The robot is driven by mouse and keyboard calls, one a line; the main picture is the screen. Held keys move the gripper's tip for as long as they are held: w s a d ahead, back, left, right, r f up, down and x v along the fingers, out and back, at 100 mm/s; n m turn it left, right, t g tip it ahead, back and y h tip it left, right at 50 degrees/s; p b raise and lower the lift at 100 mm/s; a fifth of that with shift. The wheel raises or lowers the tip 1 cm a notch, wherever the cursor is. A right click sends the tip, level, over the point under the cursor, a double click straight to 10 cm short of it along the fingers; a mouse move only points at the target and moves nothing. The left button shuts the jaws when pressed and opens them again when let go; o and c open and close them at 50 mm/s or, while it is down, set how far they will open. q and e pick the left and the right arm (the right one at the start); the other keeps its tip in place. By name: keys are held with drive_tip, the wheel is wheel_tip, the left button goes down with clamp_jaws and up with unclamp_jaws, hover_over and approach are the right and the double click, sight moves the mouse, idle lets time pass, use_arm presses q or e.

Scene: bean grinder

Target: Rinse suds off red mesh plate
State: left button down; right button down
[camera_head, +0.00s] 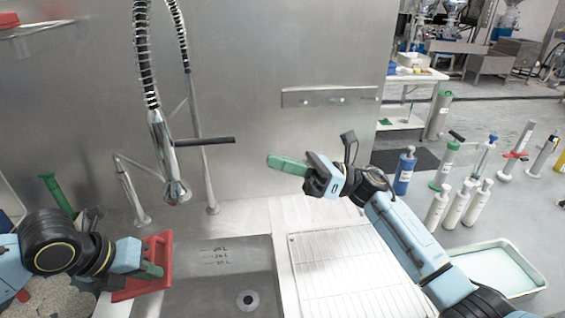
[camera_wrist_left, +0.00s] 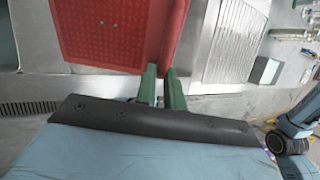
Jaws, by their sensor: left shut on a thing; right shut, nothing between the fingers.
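The red mesh plate (camera_head: 158,256) is at the left edge of the sink (camera_head: 215,268) in the head view. In the left wrist view the plate (camera_wrist_left: 110,35) shows its perforated face and a plain red rim. My left gripper (camera_wrist_left: 160,72) has its green fingers shut on the rim of the plate; it also shows in the head view (camera_head: 150,270). My right gripper (camera_head: 272,160) is shut and empty, raised in front of the steel back wall. A spray faucet (camera_head: 165,150) with a coiled spring hose hangs over the sink. I cannot make out suds on the plate.
A ribbed drainboard (camera_head: 345,270) lies right of the sink, below my right arm. Several bottles (camera_head: 455,205) and a pale tray (camera_head: 500,268) are at the far right. A wall rail (camera_head: 330,96) is behind. The basin, with its drain (camera_head: 247,300), looks clear.

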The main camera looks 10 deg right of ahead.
use_arm(q)
drive_tip(key=s+a+r+p, duration=0.3)
drive_tip(key=r+p, duration=0.1)
drive_tip(key=p, duration=0.1)
drive_tip(key=shift+a, duration=0.3)
drive_tip(key=shift+f, duration=0.1)
idle(1.1)
